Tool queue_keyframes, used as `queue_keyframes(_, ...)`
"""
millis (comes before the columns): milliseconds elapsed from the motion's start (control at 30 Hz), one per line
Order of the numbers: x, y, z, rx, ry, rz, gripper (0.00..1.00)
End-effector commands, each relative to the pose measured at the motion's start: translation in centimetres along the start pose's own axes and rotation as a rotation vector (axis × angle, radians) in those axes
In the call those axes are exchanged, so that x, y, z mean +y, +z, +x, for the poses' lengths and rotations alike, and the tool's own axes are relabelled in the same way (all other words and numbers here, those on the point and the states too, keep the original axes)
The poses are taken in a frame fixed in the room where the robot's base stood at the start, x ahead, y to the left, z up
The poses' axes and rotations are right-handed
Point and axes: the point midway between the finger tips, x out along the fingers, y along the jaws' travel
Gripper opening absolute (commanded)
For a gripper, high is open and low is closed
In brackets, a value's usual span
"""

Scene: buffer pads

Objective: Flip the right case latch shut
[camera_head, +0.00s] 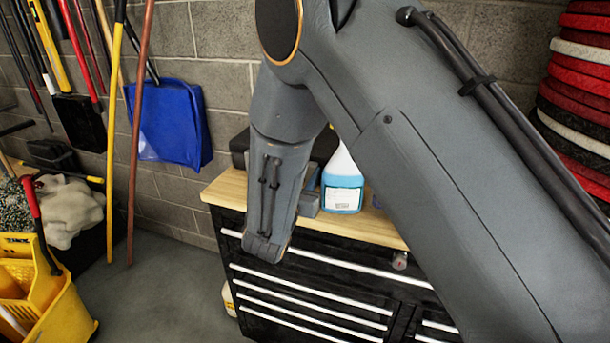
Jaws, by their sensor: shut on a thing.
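A dark, case-like object (240,144) sits on the wooden top of the tool chest, against the wall. My arm covers its middle, and a bit more of something dark shows to the right of the arm. I cannot make out any latch on it, right or left. My arm reaches down across the view in front of the chest. My gripper cannot be made out; it is hidden behind my own arm links. A small grey part shows between the arm and the spray bottle, and I cannot tell what it is.
A spray bottle with blue liquid (342,185) stands on the wooden top (228,187) of the black tool chest (300,290). Red, black and white pads (585,80) are stacked at right. A yellow mop bucket (45,305), long-handled tools and a blue dustpan (170,125) are at left.

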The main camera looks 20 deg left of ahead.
Motion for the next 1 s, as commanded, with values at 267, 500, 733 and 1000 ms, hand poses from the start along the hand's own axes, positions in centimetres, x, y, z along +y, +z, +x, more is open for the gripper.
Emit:
queue_keyframes(267,0.00,0.62,0.72,0.133,0.000,0.002,0.04)
queue_keyframes(500,0.02,0.60,0.84,0.164,0.002,0.000,0.04)
queue_keyframes(733,0.02,0.61,0.85,0.163,0.001,0.000,0.38)
queue_keyframes(1000,0.00,0.60,0.86,0.163,0.001,0.000,0.45)
